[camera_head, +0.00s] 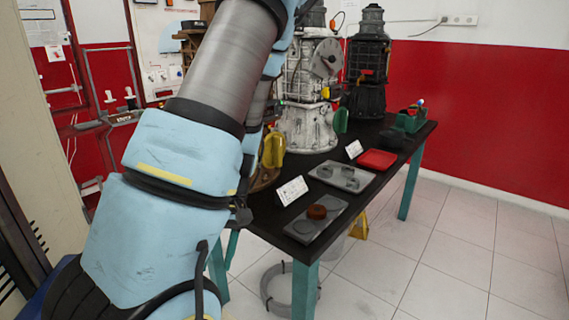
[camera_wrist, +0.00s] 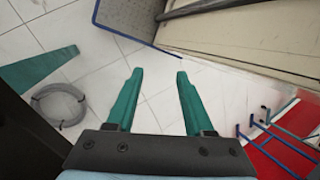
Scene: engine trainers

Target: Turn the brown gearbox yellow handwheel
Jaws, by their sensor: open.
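The yellow handwheel (camera_head: 273,149) shows in the head view just right of my arm, low on the brown gearbox (camera_head: 189,44). My arm hides most of that gearbox; only some brown upper parts and a bit near the base show. In the wrist view my gripper (camera_wrist: 160,72) is open, its two green fingers apart with only floor tiles between them. Neither the handwheel nor the gearbox is in the wrist view. The gripper is hidden in the head view, so its distance from the handwheel cannot be told.
A dark table (camera_head: 262,222) holds a white gearbox (camera_head: 306,75), a black one (camera_head: 369,60), a red tray (camera_head: 376,160) and grey trays with parts. A cable coil (camera_wrist: 60,105) lies on the floor. A beige cabinet (camera_wrist: 255,45) and blue-edged mat border the tiles.

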